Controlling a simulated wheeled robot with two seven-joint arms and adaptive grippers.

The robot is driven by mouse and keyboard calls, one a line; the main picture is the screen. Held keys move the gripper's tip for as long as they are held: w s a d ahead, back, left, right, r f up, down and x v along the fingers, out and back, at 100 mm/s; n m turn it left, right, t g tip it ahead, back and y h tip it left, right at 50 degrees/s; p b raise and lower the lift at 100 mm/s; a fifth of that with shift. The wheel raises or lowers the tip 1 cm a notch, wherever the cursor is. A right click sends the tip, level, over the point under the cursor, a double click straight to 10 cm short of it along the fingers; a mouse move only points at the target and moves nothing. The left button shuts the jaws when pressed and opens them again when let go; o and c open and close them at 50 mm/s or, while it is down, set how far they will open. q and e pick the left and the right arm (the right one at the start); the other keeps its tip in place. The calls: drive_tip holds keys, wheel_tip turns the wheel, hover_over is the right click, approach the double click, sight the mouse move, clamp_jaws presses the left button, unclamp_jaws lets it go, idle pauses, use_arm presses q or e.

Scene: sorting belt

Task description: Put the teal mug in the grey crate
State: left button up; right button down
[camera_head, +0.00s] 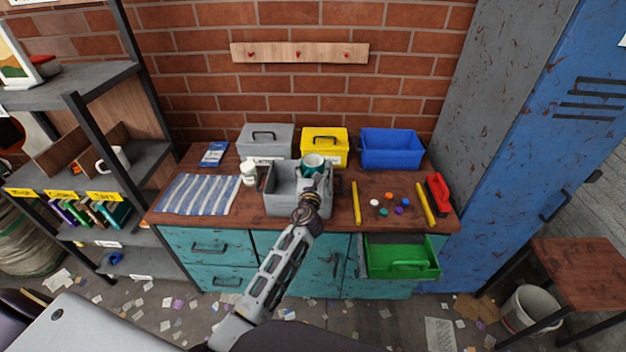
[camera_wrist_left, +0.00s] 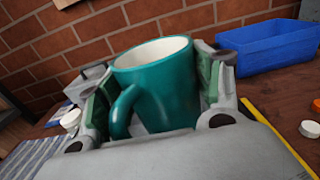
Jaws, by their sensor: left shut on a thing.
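The teal mug (camera_head: 313,161) is upright in my left gripper (camera_head: 314,172), which is shut on it. In the left wrist view the mug (camera_wrist_left: 165,85) sits between the two fingers of the gripper (camera_wrist_left: 160,100), with its handle towards the camera and to the left. The open grey crate (camera_head: 285,207) stands on the workbench, and the gripper and mug are over its right back part in the head view. I cannot tell how high the mug is above the crate. The arm hides part of the crate's inside. My right gripper is not in view.
A closed grey box (camera_head: 266,138), a yellow box (camera_head: 324,145) and a blue crate (camera_head: 391,149) stand along the back. A white jar (camera_head: 248,173) is left of the grey crate. Yellow bars (camera_head: 356,203), several small coloured pieces and a green bin (camera_head: 400,262) are to the right.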

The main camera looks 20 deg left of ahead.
use_arm(q)
drive_tip(key=shift+r, duration=0.1)
drive_tip(key=shift+f+b, duration=0.45)
drive_tip(key=shift+f, duration=0.6)
drive_tip(key=shift+f+b, duration=0.35)
drive_tip(key=shift+f, duration=0.5)
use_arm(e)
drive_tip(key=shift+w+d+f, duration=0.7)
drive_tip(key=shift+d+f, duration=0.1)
use_arm(q)
drive_tip(key=shift+f, duration=0.2)
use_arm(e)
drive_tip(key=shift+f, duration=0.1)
